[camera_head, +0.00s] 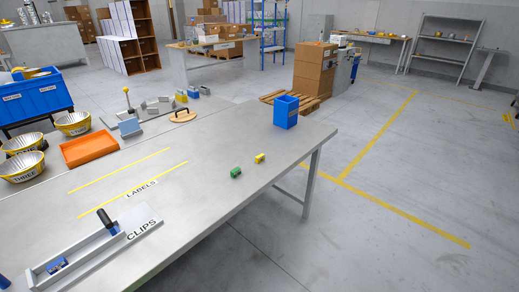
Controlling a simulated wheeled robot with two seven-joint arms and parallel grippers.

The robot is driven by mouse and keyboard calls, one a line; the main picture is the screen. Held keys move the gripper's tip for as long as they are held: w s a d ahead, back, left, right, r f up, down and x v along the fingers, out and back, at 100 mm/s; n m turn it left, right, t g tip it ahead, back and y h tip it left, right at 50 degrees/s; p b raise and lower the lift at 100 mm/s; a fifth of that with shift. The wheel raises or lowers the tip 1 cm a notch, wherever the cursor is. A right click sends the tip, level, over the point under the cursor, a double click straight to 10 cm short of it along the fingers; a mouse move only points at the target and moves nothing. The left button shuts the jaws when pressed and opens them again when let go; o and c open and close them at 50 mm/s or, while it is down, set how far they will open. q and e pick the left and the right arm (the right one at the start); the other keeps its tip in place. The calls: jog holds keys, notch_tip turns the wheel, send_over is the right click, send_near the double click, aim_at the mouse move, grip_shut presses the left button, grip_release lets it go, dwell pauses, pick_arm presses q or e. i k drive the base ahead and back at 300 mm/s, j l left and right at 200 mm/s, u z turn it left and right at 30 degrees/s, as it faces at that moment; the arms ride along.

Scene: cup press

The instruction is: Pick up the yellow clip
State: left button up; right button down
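The yellow clip (260,158) is a small block lying on the grey table (215,205), near the table's right edge. A green clip (235,172) lies just to its left and a little nearer, apart from it. Nothing covers either clip. Neither of my grippers shows in the head view.
A blue open box (286,112) stands behind the clips near the table's far right corner. An orange tray (89,149), metal bowls (73,123) and a round wooden lid (182,116) are farther left. A lever fixture (90,250) is at front left. The table around the clips is clear.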

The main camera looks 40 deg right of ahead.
aim_at(261, 157)
jog(key=i+l+u, duration=0.3)
jog(key=l, duration=1.2)
jog(key=l+u, duration=0.3)
jog(key=l, duration=1.2)
